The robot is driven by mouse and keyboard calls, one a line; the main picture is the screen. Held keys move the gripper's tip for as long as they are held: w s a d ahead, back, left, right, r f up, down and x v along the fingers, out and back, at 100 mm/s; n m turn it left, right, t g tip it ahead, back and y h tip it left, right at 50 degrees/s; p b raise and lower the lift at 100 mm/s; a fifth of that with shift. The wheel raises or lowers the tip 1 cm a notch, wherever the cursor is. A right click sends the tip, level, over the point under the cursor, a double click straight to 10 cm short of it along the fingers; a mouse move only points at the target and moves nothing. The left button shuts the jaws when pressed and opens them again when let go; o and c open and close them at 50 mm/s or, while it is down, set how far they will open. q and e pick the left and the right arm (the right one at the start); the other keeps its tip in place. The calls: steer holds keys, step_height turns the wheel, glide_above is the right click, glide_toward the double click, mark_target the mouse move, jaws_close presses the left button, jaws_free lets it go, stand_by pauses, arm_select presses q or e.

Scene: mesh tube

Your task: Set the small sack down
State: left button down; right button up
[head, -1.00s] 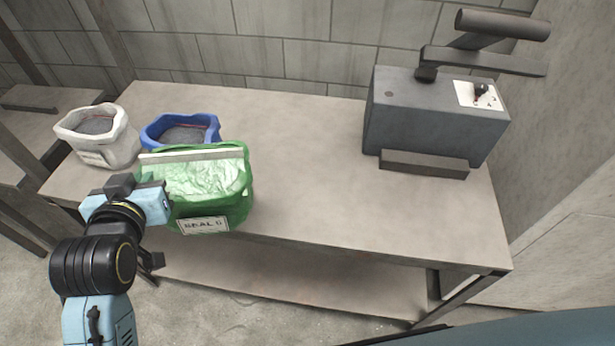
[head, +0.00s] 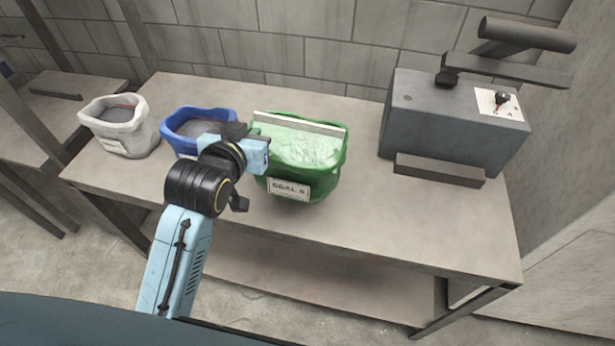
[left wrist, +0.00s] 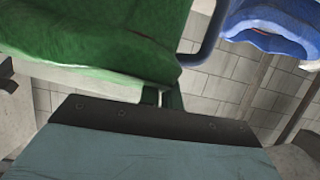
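A green sack (head: 312,165) with a pale bar along its top rim and a label on its front is over the middle of the table (head: 390,215). It is upright; I cannot tell whether its base touches the tabletop. My left gripper (head: 262,150) is at the sack's upper left side and appears shut on it; the fingertips are mostly hidden. In the left wrist view the green sack (left wrist: 95,35) fills the upper left, close to the gripper. My right gripper is not in view.
A blue sack (head: 183,122) stands left of the green one, partly behind my gripper, and a white sack (head: 125,135) stands further left. A grey machine (head: 445,125) with a lever and a front ledge stands at the right. Table is clear between the green sack and machine.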

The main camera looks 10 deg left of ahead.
arm_select(q)
steer(key=w, duration=0.9)
step_height(320, 180, down, 9)
steer(key=shift+s+a+f+h+b, duration=0.15)
steer(key=shift+a+f+h+b, duration=0.05)
steer(key=shift+a+h+b, duration=0.15)
steer(key=c, duration=1.9)
jaws_free()
steer(key=shift+f, duration=0.2)
steer(key=shift+c, duration=0.2)
steer(key=o, duration=0.3)
steer(key=shift+s, duration=0.1)
steer(key=shift+o, duration=0.2)
